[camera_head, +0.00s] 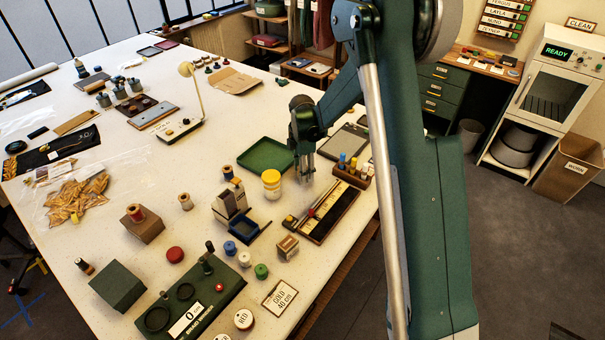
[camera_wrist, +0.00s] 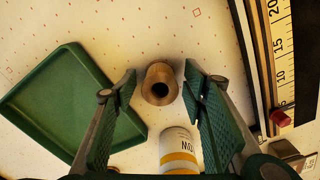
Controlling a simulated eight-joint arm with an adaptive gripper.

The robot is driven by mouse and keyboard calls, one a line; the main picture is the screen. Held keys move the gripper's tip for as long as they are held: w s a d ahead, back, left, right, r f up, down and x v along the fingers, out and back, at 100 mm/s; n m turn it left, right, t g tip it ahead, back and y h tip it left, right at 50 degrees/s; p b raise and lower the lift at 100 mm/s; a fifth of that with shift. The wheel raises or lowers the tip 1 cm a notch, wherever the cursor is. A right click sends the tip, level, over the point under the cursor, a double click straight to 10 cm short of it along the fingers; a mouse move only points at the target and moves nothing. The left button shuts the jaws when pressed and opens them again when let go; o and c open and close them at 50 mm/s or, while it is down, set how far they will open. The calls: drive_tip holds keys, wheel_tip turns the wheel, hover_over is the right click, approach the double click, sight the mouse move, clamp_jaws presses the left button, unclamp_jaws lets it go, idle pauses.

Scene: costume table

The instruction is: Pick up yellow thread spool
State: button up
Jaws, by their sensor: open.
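My gripper (camera_head: 304,170) is open and points down at the table, right of the green tray. In the wrist view my gripper (camera_wrist: 160,88) has its two fingers apart, one on each side of a wooden spool (camera_wrist: 160,77) seen from above with a dark centre hole. The spool shows between the fingertips, with gaps on both sides. Its thread colour cannot be told, and I cannot make it out in the head view. A white and yellow container (camera_head: 271,184) stands left of my gripper; it shows in the wrist view (camera_wrist: 178,147) just below the spool, with partial lettering.
The green tray (camera_head: 266,154) lies left of my gripper. A wooden holder (camera_head: 229,203) and dark blue tray (camera_head: 246,233) stand at the front left.

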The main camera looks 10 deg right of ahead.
drive_tip(key=c, duration=1)
drive_tip(key=shift+r, duration=0.1)
drive_tip(key=shift+r, duration=4.9)
